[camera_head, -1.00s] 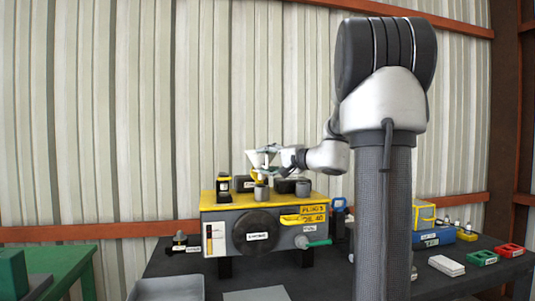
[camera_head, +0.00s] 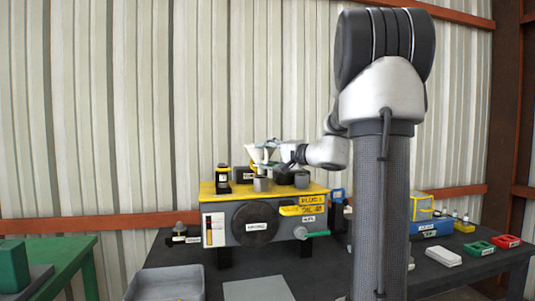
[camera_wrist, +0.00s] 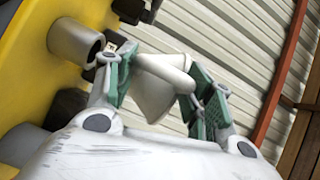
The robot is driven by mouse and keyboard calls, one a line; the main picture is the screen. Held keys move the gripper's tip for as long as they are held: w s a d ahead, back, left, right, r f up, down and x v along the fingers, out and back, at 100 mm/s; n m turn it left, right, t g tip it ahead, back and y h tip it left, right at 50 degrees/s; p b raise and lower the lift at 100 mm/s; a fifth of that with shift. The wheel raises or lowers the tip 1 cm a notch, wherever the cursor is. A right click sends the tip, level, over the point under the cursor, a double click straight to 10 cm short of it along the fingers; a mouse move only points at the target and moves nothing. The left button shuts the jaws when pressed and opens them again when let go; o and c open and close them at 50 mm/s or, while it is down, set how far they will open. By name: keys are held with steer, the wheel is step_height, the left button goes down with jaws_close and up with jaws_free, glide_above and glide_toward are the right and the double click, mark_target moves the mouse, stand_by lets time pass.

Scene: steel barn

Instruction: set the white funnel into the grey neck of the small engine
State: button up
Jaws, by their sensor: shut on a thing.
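The small engine (camera_head: 282,228) is a grey block with a yellow top, standing on the dark table. Its grey neck (camera_head: 262,184) rises from the yellow top near the front; in the wrist view the open-ended neck (camera_wrist: 73,42) is at upper left. My gripper (camera_head: 266,152) is shut on the white funnel (camera_head: 255,156) above the neck. In the wrist view the funnel (camera_wrist: 152,98) sits between the green finger pads, beside the neck and seemingly apart from it. The spout's end cannot be made out clearly.
Also on the engine top are a black-and-yellow part (camera_head: 222,178) and a dark round cap (camera_head: 301,180). A grey tray (camera_head: 165,283) stands front left. Blue, green and red items sit at the right of the table. A corrugated wall is behind.

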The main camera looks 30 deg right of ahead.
steer(key=shift+f, duration=2.05)
steer(key=o, duration=1.1)
steer(key=shift+o, duration=0.2)
steer(key=f+v, duration=0.1)
steer(key=v, duration=1.1)
step_height(320, 180, up, 6)
